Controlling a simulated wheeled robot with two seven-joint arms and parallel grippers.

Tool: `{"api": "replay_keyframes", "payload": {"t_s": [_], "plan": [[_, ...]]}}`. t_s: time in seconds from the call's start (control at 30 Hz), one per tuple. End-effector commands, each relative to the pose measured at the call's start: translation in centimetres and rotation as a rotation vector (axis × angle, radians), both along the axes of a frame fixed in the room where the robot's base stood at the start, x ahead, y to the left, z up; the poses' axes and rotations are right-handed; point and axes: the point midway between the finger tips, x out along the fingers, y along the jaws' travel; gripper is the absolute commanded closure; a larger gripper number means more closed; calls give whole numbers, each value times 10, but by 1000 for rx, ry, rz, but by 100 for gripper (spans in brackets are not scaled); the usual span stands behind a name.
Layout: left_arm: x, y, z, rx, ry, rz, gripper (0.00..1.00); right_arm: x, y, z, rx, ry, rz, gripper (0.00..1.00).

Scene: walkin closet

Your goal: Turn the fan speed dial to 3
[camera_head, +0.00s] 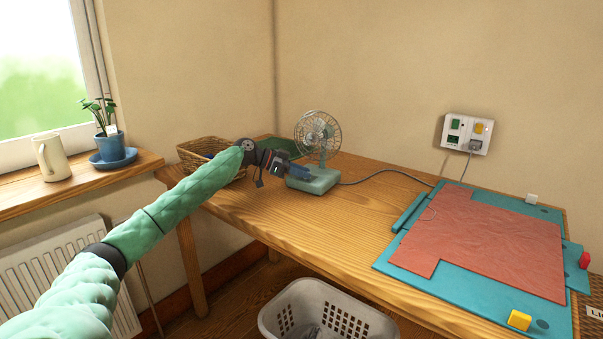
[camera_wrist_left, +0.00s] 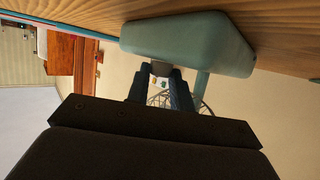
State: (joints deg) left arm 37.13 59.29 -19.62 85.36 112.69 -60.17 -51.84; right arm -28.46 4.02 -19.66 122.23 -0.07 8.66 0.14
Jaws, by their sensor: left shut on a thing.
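The fan (camera_head: 317,134) stands on the wooden table near the wall, with a wire cage and a pale green base (camera_head: 318,182). My left gripper (camera_head: 297,172) reaches in from the left to the front of the base. In the left wrist view, the two dark fingers (camera_wrist_left: 162,80) meet the base (camera_wrist_left: 190,42) and are shut on a small pale piece, which looks like the speed dial (camera_wrist_left: 161,68). The dial is hidden behind the fingers in the head view, and its setting cannot be read. My right gripper is out of view.
A wicker basket (camera_head: 195,151) stands behind my left arm. A cord runs from the fan to the wall socket (camera_head: 466,134). A teal board with red cloth (camera_head: 490,240) covers the table's right side. A white laundry basket (camera_head: 325,312) stands on the floor in front.

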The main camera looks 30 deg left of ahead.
Motion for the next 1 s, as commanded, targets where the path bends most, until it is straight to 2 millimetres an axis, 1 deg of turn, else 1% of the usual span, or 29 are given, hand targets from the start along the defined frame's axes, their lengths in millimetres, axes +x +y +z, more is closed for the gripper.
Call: {"api": "replay_keyframes", "payload": {"t_s": [0.1, 0.13, 0.23, 0.5, 0.63, 1.0], "plan": [[0, 0, -1, 0, 1, 0, 100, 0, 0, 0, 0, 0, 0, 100], [0, 0, -1, 0, 1, 0, 76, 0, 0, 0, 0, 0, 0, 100], [0, 0, -1, 1, 1, 0, 56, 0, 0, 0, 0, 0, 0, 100], [0, 0, 0, 0, 0, 0, 56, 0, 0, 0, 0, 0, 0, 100], [-4, 5, 2, 1, 0, 1, 56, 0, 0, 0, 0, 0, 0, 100], [-34, 44, 22, 0, 0, 1, 56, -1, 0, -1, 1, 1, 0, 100]]}}
